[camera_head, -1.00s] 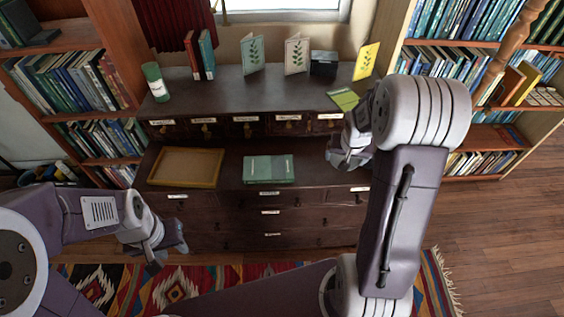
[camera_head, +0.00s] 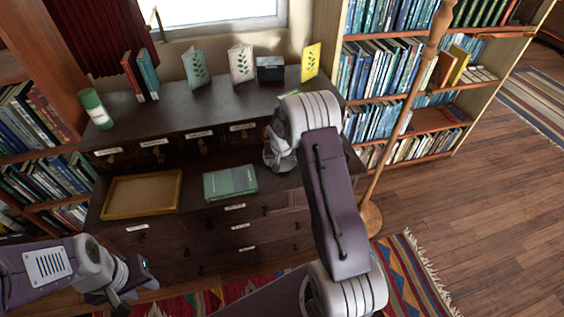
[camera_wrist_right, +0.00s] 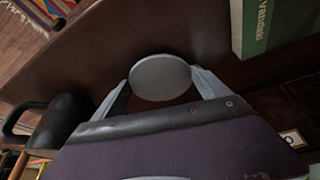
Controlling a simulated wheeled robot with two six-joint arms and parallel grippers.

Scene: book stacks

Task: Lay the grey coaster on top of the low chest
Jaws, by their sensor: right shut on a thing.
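The grey coaster (camera_wrist_right: 160,77) is a round disc between the two fingers of my right gripper (camera_wrist_right: 162,84) in the right wrist view. The fingers touch it on both sides. It appears just above the dark brown top of the low chest (camera_wrist_right: 90,62); I cannot tell whether it touches. In the head view my right gripper (camera_head: 277,156) is over the right part of the low chest (camera_head: 190,193), and the coaster is hidden there. My left gripper (camera_head: 128,284) is at the lower left, in front of the chest, its opening unclear.
A yellow-rimmed tray (camera_head: 142,212) and green books (camera_head: 230,182) lie on the low chest. The raised back tier holds a green canister (camera_head: 95,108), upright books (camera_head: 140,75), cards and a black box (camera_head: 270,69). A wooden pole (camera_head: 404,118) stands at the right.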

